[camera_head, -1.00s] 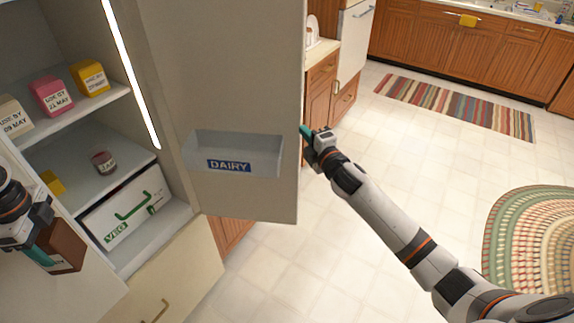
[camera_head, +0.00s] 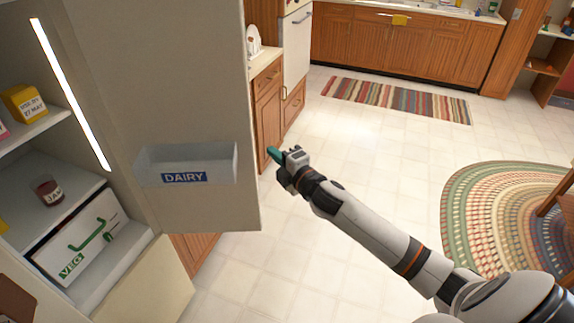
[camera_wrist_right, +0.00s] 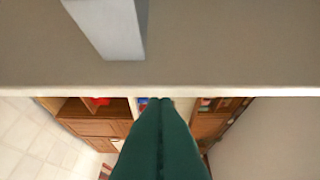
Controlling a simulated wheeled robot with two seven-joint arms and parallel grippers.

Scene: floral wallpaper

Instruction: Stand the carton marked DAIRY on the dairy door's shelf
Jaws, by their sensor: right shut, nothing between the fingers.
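The fridge door (camera_head: 195,60) stands open. Its shelf is an empty-looking grey bin (camera_head: 225,160) with a blue DAIRY label on its front. No carton with a readable DAIRY mark shows. A brown carton (camera_head: 14,302) is cut off at the lower left edge, its marking not visible. My left gripper is out of view. My right gripper (camera_head: 272,155) is shut and empty, just right of the door's free edge. In the right wrist view its teal fingers (camera_wrist_right: 160,135) are together, pointing at the door's edge (camera_wrist_right: 200,90).
Inside the fridge are a yellow carton (camera_head: 22,103) marked USE BY 17 MAY, a jam jar (camera_head: 48,190) and a white VEG drawer (camera_head: 85,240). Counters, a striped rug (camera_head: 395,98) and a round rug (camera_head: 510,215) lie beyond. Open floor (camera_head: 300,250) is right of the door.

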